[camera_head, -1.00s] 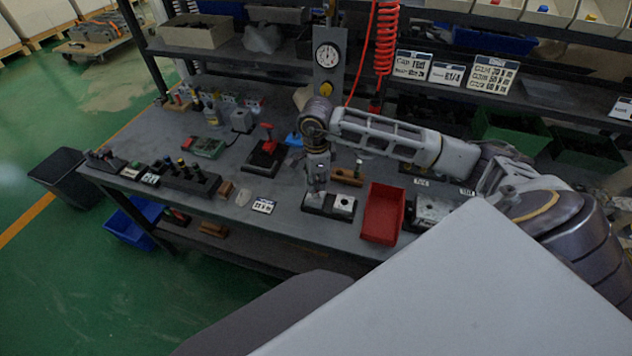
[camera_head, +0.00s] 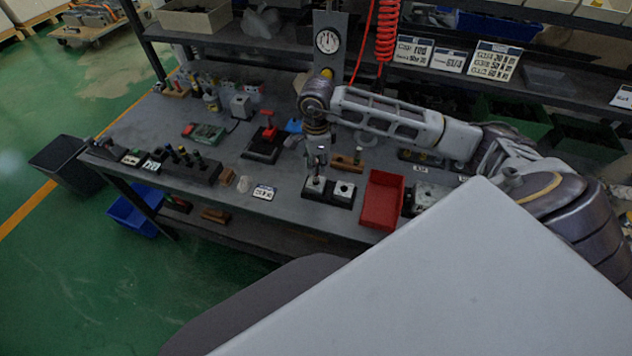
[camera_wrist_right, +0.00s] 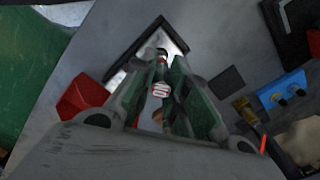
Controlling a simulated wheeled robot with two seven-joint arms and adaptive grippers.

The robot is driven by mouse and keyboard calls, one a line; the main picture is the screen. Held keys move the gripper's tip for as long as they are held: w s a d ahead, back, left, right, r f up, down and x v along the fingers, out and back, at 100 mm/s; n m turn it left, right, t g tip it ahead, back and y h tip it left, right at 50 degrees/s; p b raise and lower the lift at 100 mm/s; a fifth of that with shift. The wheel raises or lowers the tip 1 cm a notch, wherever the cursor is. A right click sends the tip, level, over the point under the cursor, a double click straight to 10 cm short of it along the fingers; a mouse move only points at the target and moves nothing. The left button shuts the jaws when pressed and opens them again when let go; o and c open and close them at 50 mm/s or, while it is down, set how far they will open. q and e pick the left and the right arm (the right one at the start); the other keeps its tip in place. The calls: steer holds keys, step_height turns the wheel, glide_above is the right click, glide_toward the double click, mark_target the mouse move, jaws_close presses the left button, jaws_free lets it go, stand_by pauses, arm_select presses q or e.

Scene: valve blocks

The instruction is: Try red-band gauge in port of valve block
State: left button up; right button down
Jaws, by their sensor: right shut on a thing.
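The valve block (camera_head: 343,191) is a pair of silver blocks on a dark base near the table's front edge. It also shows beyond the fingertips in the right wrist view, its dark base (camera_wrist_right: 128,53) tilted in the picture. My right gripper (camera_head: 317,162) points down above the left silver block. In the right wrist view its fingers (camera_wrist_right: 164,85) are closed on a small part with a pale striped face (camera_wrist_right: 161,90) and a bit of red, the red-band gauge. The fingers hide most of it. I cannot tell whether its lower end is in the port. My left gripper is out of view.
A red tray (camera_head: 382,200) stands right of the valve block. A wooden holder (camera_head: 347,162) is just behind it. A label card (camera_head: 263,193) and a dark rack (camera_head: 183,167) lie to the left. A red-handled fixture (camera_head: 265,145) stands behind. Bare table lies between them.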

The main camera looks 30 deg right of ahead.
steer(key=shift+r+p, duration=0.85)
steer(key=shift+r, duration=0.95)
steer(key=shift+r, duration=0.2)
steer(key=shift+w+r, duration=0.1)
